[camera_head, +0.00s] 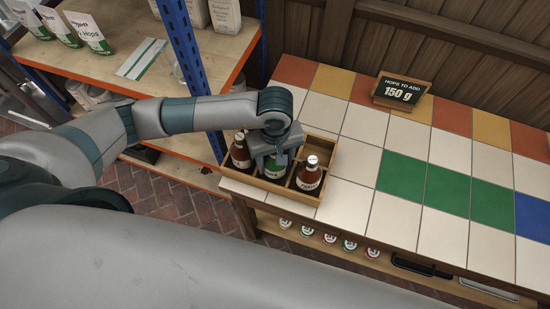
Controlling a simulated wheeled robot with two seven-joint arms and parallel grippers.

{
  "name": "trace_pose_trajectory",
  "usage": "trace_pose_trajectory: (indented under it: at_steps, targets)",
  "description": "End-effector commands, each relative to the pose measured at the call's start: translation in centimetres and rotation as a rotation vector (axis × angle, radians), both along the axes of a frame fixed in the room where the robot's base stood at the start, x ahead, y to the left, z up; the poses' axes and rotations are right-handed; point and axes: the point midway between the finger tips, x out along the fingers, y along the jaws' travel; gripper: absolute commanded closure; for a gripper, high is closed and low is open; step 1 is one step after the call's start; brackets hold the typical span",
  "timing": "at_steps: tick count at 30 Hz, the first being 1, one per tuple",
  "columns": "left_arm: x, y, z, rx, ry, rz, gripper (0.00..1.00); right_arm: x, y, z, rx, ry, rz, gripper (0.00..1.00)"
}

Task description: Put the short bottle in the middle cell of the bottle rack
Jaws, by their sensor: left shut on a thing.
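The wooden bottle rack (291,196) stands at the left end of the tiled counter, with cells in a row. My left gripper (271,160) points down over its middle cell and is shut on a short bottle with a green label (271,170). The bottle looks upright and its lower part is inside the middle cell. The gripper covers its top, and the rack wall hides its base, so I cannot tell whether it rests on the rack floor. My right gripper is not in view.
A brown bottle (240,156) fills the left cell and another brown bottle (309,178) the right cell, both close to the gripper. A sign reading 150 g (401,91) stands at the back. The tiled counter (346,205) right of the rack is clear.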

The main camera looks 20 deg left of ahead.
Motion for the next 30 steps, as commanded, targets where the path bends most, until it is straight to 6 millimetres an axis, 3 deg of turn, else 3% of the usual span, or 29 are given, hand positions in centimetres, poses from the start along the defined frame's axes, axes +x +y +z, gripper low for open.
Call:
trace_pose_trajectory:
  at_steps: [14, 15, 17, 30]
  targets:
    - [0.1, -0.02, -0.45, 0.0, -0.003, 0.0, 0.88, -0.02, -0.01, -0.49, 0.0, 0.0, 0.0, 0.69]
    - [0.04, 0.01, -0.4, 0.0, -0.001, 0.0, 0.4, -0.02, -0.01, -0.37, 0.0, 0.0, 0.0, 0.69]
    - [0.04, 0.01, -0.38, 0.0, -0.001, 0.0, 0.29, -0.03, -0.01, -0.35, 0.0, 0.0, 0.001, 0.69]
    - [0.02, 0.02, -0.07, 0.001, -0.001, 0.0, 0.29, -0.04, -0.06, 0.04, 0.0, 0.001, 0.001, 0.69]
